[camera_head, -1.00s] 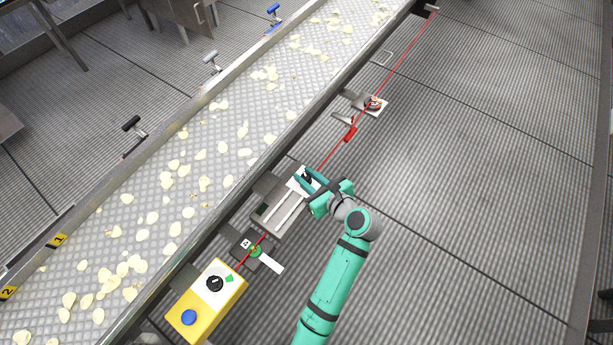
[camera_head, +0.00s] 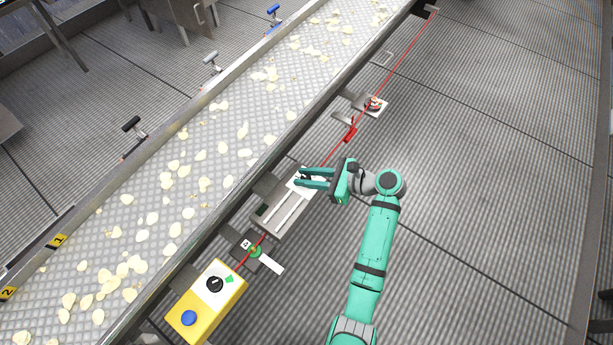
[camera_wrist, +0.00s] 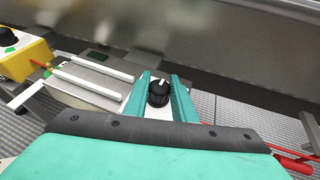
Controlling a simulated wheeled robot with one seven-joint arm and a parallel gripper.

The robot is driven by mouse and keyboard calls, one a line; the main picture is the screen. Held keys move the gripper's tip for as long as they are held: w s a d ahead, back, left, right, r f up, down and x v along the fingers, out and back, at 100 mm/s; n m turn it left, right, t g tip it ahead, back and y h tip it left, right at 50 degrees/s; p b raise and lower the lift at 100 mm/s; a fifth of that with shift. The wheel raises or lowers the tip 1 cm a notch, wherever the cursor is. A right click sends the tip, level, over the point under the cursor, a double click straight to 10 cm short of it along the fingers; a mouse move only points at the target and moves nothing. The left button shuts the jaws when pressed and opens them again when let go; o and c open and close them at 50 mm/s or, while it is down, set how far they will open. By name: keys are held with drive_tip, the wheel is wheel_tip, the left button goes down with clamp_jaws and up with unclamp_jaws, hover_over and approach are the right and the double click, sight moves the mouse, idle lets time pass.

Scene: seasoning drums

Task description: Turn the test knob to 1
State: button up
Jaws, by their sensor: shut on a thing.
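The test knob (camera_wrist: 158,92) is a black ribbed knob with a white pointer mark, on a white plate at the end of a grey panel (camera_head: 266,219) beside the conveyor. In the wrist view the pointer is toward the top of the knob. My gripper (camera_wrist: 159,88) is shut on the knob, with one teal finger on each side of it. In the head view my gripper (camera_head: 301,178) reaches the plate from the right, and its fingers mostly cover the knob. Any scale numbers around the knob are too small or hidden to read.
A yellow box (camera_head: 205,301) with a black selector and a blue button stands at the lower left. A red cord (camera_head: 393,82) runs along the conveyor (camera_head: 200,150), which carries yellow chips. A red-handled part (camera_head: 350,132) sits up the line. The floor at right is clear.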

drive_tip(key=shift+d+f+n+g, duration=0.1)
drive_tip(key=shift+f+n+g, duration=0.05)
drive_tip(key=shift+n+g, duration=0.2)
idle(0.3)
drive_tip(key=o, duration=1.1)
drive_tip(key=shift+c, duration=0.2)
drive_tip(key=v, duration=1.1)
drive_tip(key=shift+f, duration=0.1)
